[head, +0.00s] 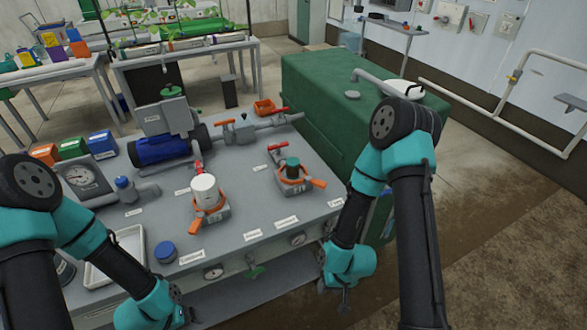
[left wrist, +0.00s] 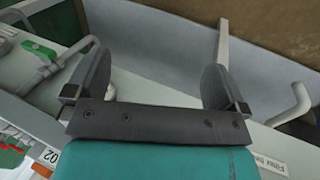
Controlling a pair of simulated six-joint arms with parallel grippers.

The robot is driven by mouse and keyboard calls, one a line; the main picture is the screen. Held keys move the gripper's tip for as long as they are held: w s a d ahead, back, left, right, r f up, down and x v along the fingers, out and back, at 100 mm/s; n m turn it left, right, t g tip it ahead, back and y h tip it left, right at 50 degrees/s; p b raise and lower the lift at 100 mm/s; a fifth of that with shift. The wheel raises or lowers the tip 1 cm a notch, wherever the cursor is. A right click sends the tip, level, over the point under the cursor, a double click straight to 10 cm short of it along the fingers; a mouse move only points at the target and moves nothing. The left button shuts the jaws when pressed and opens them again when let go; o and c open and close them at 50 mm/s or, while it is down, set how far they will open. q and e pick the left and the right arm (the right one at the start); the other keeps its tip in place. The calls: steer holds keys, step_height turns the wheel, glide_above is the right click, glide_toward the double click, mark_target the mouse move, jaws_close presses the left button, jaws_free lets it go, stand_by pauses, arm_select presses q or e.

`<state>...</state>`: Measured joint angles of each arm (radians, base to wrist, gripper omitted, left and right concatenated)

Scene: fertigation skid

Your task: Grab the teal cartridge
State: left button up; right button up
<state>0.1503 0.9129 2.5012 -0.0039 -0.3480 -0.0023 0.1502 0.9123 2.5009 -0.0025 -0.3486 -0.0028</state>
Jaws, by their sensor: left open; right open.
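The teal cartridge (head: 292,167) looks dark green and stands upright in a holder with orange handles, on the right part of the grey skid top. My right gripper (head: 338,292) hangs low past the skid's front right edge, apart from the cartridge, and is open and empty. My left gripper (left wrist: 157,85) is open, with nothing between its fingers in the left wrist view. In the head view its arm reaches to the bottom edge, left of the front of the skid. The cartridge is not seen in the left wrist view.
A white cylinder (head: 204,190) stands in a similar holder to the left. A blue motor (head: 163,149), a valve and pipe run behind. A white tray (head: 117,257) and a blue cap (head: 166,251) lie at front left. A green tank (head: 345,95) stands behind right.

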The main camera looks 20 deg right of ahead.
arm_select(q)
steer(key=shift+c, duration=0.4)
steer(key=c, duration=0.5)
steer(key=shift+c, duration=0.2)
steer(key=shift+w+d, duration=0.1)
